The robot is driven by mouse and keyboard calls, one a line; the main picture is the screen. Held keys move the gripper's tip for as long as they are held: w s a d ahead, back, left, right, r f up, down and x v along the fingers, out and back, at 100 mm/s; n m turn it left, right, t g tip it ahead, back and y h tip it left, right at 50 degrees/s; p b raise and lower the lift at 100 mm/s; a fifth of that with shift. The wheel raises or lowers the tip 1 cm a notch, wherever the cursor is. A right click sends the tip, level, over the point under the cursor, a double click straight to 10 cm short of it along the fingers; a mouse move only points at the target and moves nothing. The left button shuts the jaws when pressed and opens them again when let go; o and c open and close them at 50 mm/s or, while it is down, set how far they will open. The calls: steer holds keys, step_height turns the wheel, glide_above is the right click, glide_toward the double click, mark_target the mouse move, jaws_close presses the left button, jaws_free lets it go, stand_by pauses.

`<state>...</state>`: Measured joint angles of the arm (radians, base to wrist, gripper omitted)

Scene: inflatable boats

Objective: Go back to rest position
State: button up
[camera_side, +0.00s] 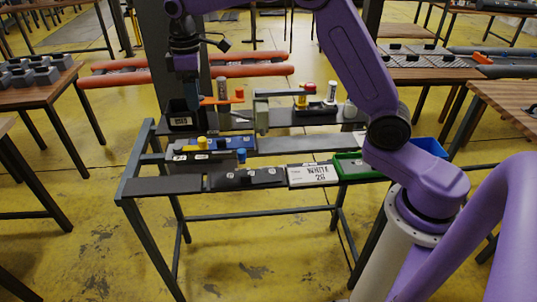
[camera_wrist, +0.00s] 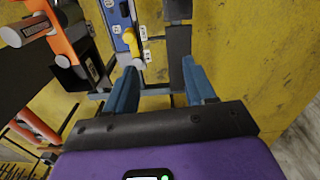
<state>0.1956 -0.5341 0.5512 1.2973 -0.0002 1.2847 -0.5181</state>
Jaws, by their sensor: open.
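My gripper (camera_side: 188,97) hangs pointing down over the back left of the work table, above or just behind a black bin (camera_side: 180,121). In the wrist view my gripper (camera_wrist: 160,82) has its two blue-grey fingers spread apart, with nothing between them. The side view does not show clearly how far the fingertips are from the bin.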

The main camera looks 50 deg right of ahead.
steer(key=s+a+r, duration=0.1)
steer(key=s+a, duration=0.2)
steer(key=s, duration=0.9)
steer(key=s+d+f+n, duration=0.1)
steer(key=s+d, duration=0.2)
steer(key=s, duration=0.6)
steer(key=s+d+f+n, duration=0.1)
steer(key=s+d+f, duration=0.1)
steer(key=s, duration=0.6)
steer(key=s+d+f, duration=0.1)
steer(key=s+d, duration=0.3)
steer(key=s, duration=0.5)
steer(key=shift+s+d+f+n, duration=0.3)
steer(key=shift+d+f+n, duration=0.05)
steer(key=shift+d+n, duration=0.05)
